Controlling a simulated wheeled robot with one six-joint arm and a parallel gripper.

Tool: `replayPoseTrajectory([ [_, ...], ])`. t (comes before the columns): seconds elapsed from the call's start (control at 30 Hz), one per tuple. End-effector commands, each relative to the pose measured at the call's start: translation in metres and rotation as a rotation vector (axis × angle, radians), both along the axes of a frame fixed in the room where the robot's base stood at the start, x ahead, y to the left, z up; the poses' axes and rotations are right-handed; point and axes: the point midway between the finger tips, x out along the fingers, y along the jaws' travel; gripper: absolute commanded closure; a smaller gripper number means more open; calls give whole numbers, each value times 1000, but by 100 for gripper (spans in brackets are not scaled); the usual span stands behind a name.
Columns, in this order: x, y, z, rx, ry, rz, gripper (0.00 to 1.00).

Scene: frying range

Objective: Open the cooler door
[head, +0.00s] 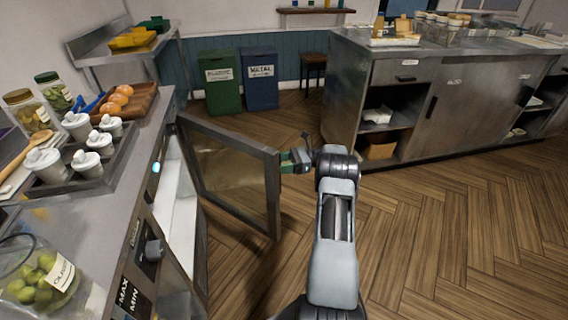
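The cooler door (272,200), a metal frame around a see-through panel, stands swung wide out from the cooler (178,205) under the left counter. The cooler's pale interior shows behind the hinge side. My gripper (287,161) is at the door's free edge, at about the upper part of the frame. Its fingers are small, dark and green-tinted here, and they touch or nearly touch the edge. I cannot tell whether they are closed on the door or its handle. No handle is clearly visible.
The left counter (60,215) holds white lidded pots, jars and a tray of orange round items. A steel cabinet (465,100) stands at the right. Green (220,85) and blue (261,80) bins and a stool (313,66) stand at the back. Wooden floor between is clear.

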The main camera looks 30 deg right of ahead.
Motion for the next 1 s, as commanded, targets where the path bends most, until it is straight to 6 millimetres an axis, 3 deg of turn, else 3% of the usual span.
replayPoseTrajectory([
  [0.17,0,-10,4,-3,-12,-5,57],
  [0.5,-21,-60,1,0,-6,-8,57],
  [0.7,-26,-71,1,1,-4,-3,57],
  [1.0,-27,-72,1,1,-3,0,57],
])
